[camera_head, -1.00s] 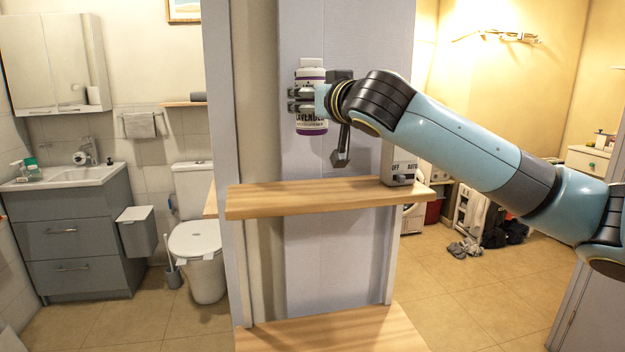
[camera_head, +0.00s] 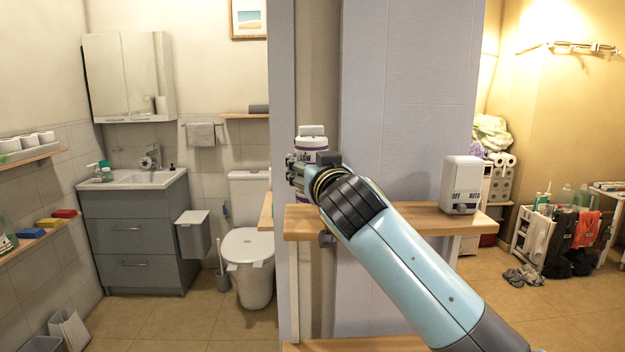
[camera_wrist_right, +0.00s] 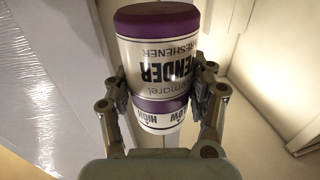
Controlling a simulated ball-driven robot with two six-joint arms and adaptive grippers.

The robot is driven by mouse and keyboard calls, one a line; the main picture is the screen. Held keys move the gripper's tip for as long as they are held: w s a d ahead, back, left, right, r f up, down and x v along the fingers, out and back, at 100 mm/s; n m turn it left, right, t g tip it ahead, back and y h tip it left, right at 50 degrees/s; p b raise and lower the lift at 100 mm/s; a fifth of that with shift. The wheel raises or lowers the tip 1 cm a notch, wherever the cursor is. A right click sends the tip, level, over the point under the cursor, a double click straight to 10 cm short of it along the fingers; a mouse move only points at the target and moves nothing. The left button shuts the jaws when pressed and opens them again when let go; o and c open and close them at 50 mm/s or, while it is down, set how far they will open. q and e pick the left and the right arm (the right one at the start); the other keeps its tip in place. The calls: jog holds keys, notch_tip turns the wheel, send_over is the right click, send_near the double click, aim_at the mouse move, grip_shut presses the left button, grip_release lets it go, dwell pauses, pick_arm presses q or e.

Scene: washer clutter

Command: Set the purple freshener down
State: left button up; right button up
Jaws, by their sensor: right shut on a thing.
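The purple freshener (camera_head: 312,146) is a white can with purple bands and lavender lettering. In the head view its top shows above my right gripper (camera_head: 296,172), at the left end of the wooden shelf (camera_head: 400,220). My left gripper is not in view.
A white dispenser box (camera_head: 461,184) marked OFF and AUTO stands on the shelf's right part. A grey wall panel (camera_head: 410,100) rises behind the shelf. A toilet (camera_head: 249,245) and a sink cabinet (camera_head: 135,235) stand at left. The shelf between gripper and box is partly clear.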

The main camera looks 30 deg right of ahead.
notch_tip(320, 180, down, 3)
jog(key=shift+r, duration=0.2)
jog(key=shift+f, duration=0.15)
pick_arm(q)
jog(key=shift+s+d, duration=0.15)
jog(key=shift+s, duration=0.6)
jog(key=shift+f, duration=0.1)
pick_arm(e)
jog(key=shift+f+b, duration=0.3)
jog(key=o, duration=1.2)
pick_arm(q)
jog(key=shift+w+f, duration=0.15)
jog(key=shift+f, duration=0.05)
pick_arm(e)
jog(key=shift+o, duration=0.2)
jog(key=shift+r, duration=0.1)
